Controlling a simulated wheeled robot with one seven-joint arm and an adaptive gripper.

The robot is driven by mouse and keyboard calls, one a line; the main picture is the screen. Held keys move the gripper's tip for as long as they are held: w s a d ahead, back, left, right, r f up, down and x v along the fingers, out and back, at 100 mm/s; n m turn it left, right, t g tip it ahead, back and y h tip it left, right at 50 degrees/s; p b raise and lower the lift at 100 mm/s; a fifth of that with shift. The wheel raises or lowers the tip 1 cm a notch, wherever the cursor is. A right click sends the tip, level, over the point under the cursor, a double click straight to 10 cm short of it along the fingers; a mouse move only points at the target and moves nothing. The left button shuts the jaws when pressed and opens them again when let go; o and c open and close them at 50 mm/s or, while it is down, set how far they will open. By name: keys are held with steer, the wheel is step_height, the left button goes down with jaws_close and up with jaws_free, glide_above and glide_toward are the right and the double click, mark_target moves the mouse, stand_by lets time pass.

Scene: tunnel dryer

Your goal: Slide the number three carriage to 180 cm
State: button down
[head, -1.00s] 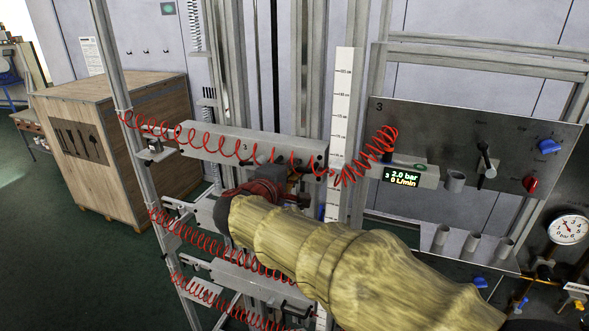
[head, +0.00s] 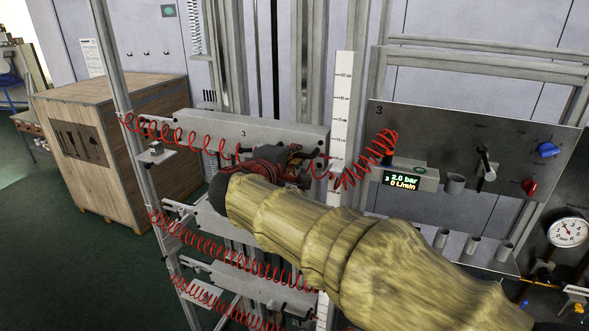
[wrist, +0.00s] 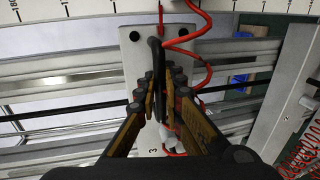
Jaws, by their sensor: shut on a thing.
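The number three carriage (head: 215,132) is a grey horizontal beam with a small "3" on its face, in front of upright rails in the head view. In the wrist view its pale plate (wrist: 134,48) lies below my gripper. My gripper (wrist: 160,82) is shut on the carriage's dark handle (wrist: 157,55). In the head view my gripper (head: 285,165) is at the right part of the carriage, partly hidden by my arm. A white vertical scale (head: 343,100) stands just right of the carriage; its figures are too small to read surely.
Red coiled hoses (head: 180,135) hang along the carriages. Lower carriages (head: 225,232) sit below. A control panel (head: 435,130) marked 3, with a display (head: 403,181) reading 2.0 bar and 0 L/min, is at right. A wooden crate (head: 120,140) stands left.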

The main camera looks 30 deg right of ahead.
step_height(320, 180, up, 15)
steer(key=p, duration=0.2)
steer(key=shift+r+p, duration=0.2)
steer(key=shift+p, duration=0.1)
steer(key=c, duration=2)
jaws_free()
steer(key=shift+f, duration=0.1)
steer(key=shift+o, duration=0.2)
steer(key=shift+f, duration=0.1)
steer(key=v, duration=1.2)
steer(key=shift+a, duration=0.1)
